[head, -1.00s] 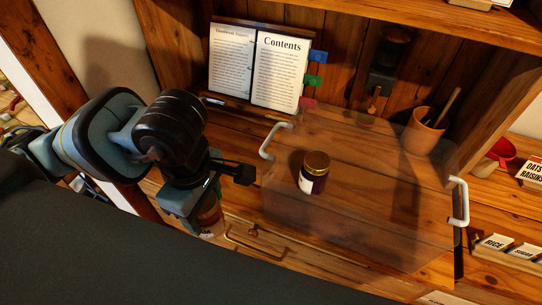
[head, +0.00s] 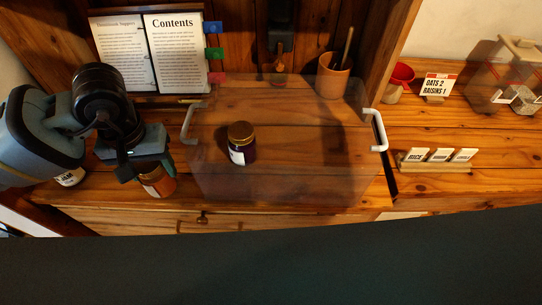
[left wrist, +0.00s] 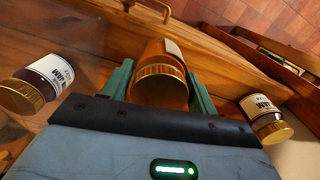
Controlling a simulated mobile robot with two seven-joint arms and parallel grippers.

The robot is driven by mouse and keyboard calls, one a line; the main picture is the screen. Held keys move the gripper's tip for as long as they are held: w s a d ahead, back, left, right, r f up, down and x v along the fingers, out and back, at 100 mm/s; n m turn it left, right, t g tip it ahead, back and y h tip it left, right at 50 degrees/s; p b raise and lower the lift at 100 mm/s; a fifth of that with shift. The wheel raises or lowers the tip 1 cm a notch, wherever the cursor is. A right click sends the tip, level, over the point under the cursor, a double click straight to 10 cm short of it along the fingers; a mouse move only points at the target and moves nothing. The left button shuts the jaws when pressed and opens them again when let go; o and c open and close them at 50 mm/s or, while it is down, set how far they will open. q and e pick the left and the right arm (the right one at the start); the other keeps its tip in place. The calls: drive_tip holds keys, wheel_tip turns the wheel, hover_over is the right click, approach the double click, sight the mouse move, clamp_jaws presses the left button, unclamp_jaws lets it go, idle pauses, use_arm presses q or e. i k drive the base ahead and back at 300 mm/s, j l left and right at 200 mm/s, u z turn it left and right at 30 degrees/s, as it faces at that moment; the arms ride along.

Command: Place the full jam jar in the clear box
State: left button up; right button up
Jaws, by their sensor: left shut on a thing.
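My left gripper (head: 146,166) is shut on an orange-brown jar (head: 157,184) with a gold lid, left of the clear box. In the left wrist view the held jar (left wrist: 160,82) sits between the two teal fingers; its exact fill level is hard to tell. The clear box (head: 290,182) has see-through walls and white handles at its left and right. A dark purple jar (head: 240,147) with a gold lid and white label stands upright, seemingly inside the box. A third jar (head: 70,177) with a JAM label is partly hidden behind my left arm. My right gripper is not in view.
An open book (head: 150,55) and a terracotta pot (head: 332,75) stand behind the box. To the right are a red scoop (head: 400,76), an oats and raisins card (head: 436,86), small label cards (head: 438,157) and another clear container (head: 508,75). The right counter's front is clear.

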sight(282, 158)
drive_tip(key=k+l, duration=0.55)
drive_tip(key=l, duration=0.2)
drive_tip(key=k+l, duration=0.1)
drive_tip(key=l, duration=0.95)
